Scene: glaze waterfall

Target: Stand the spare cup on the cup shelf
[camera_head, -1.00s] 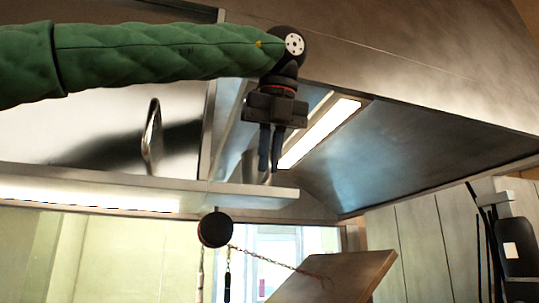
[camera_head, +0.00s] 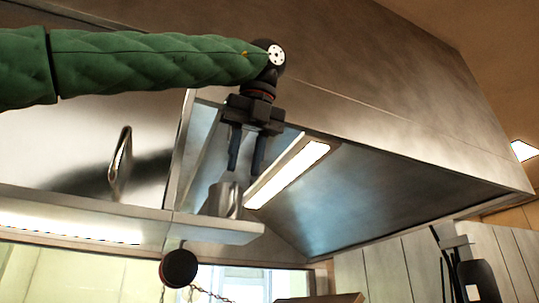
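A grey metal cup (camera_head: 222,201) stands upright near the right end of the cup shelf (camera_head: 228,230), a metal ledge below the hood. My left gripper (camera_head: 244,172) hangs fingers down, just above the cup's rim and slightly to its right in the picture. Its two fingers are spread with nothing between them, and they look clear of the cup. The cup's base is partly hidden by the shelf's front edge. My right gripper does not show.
The metal hood (camera_head: 390,90) slopes over the shelf, with a lit lamp strip (camera_head: 287,174) beside my gripper. A handle (camera_head: 120,162) stands out at left. A black round thing (camera_head: 179,268) with a chain hangs below the shelf.

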